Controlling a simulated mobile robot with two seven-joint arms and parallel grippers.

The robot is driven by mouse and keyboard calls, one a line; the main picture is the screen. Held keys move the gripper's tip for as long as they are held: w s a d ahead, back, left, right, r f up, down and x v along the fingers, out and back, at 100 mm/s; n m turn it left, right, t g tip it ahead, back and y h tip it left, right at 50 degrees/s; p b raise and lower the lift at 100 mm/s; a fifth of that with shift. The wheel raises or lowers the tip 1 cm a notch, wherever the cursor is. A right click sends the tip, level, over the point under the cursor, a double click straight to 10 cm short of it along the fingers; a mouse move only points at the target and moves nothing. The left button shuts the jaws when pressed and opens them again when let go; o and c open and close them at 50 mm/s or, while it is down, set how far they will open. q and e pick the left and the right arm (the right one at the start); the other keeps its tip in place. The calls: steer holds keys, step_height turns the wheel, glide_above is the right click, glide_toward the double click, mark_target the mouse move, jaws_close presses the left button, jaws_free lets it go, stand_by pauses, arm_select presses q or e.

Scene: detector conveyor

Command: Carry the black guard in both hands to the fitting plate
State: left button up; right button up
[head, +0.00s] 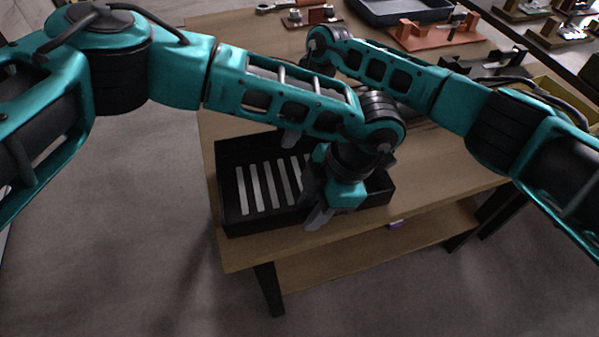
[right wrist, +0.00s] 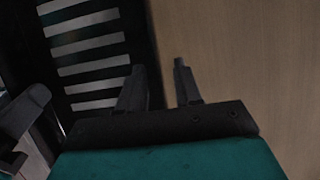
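The black guard (head: 229,205), a shallow box shape with a slotted face, lies on the near left part of the wooden table. It also shows in the right wrist view (right wrist: 142,28). My left gripper (head: 316,208) is low at the guard's front wall; its finger gap is not clear. My right gripper (right wrist: 159,82) is open, its fingers apart on either side of the guard's edge, with wood visible in the gap. In the head view my left arm mostly hides it. An orange-brown plate (head: 462,37) with upright blocks lies at the back; I cannot tell if it is the fitting plate.
A dark tray (head: 405,16) and a small brown fixture (head: 318,15) stand at the table's (head: 235,255) far side. A yellow bin (head: 556,92) is at the right. Another surface with several parts (head: 560,40) is at the far right. My arms cross over the table's middle.

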arm_select(q)
jaws_close()
arm_select(e)
jaws_close()
arm_select(q)
steer(key=shift+r, duration=0.1)
arm_select(e)
steer(key=shift+w+r, duration=0.1)
steer(key=shift+r, duration=0.05)
stand_by(0.9)
